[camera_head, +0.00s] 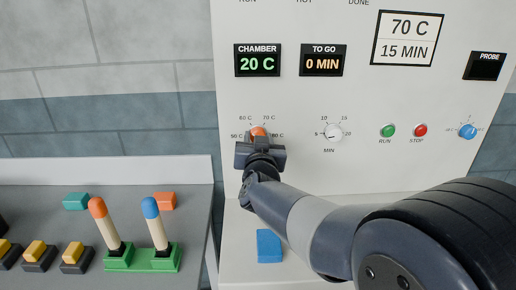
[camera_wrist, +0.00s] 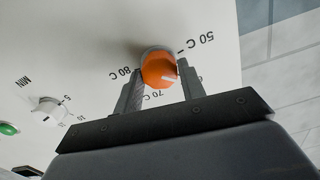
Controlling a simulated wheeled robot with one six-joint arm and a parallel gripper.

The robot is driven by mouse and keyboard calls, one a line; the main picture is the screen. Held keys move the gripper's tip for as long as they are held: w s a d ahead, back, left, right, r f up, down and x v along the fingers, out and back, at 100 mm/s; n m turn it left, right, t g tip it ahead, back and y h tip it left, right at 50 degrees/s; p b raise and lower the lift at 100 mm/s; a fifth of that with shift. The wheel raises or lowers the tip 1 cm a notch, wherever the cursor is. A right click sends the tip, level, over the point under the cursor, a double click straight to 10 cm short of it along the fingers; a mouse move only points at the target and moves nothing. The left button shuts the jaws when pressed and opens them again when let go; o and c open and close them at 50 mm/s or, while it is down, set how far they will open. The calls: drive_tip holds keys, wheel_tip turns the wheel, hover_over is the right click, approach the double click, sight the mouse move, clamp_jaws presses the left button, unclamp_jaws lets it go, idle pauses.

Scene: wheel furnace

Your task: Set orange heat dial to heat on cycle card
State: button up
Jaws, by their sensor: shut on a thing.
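The orange heat dial (camera_head: 258,132) is on the white panel, with 50 C, 60 C, 70 C and 80 C printed around it. My gripper (camera_head: 259,143) is shut on it, one finger on each side; the wrist view shows the dial (camera_wrist: 158,70) between my fingers (camera_wrist: 160,88). Its white mark points toward the lower right in the wrist view, on the side of the label partly hidden by a finger; the exact setting is hard to tell. The cycle card (camera_head: 407,38) reads 70 C, 15 MIN. The chamber display (camera_head: 257,60) reads 20 C.
Right of the heat dial are the white MIN dial (camera_head: 334,133), green RUN button (camera_head: 388,131), red STOP button (camera_head: 420,130) and a blue dial (camera_head: 467,131). A blue block (camera_head: 269,246) is below the panel. Two levers (camera_head: 150,222) stand at left.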

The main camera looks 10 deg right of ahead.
drive_tip(key=shift+f+m+b, duration=0.15)
drive_tip(key=shift+m+b, duration=3.9)
drive_tip(key=shift+m, duration=4.25)
drive_tip(key=o, duration=1)
drive_tip(key=shift+s+a+p, duration=0.35)
drive_tip(key=shift+s, duration=1.4)
drive_tip(key=shift+s+a+p, duration=0.3)
drive_tip(key=shift+s+p, duration=0.1)
drive_tip(key=shift+s, duration=1.4)
drive_tip(key=shift+s+a+p, duration=0.35)
drive_tip(key=shift+s, duration=1.4)
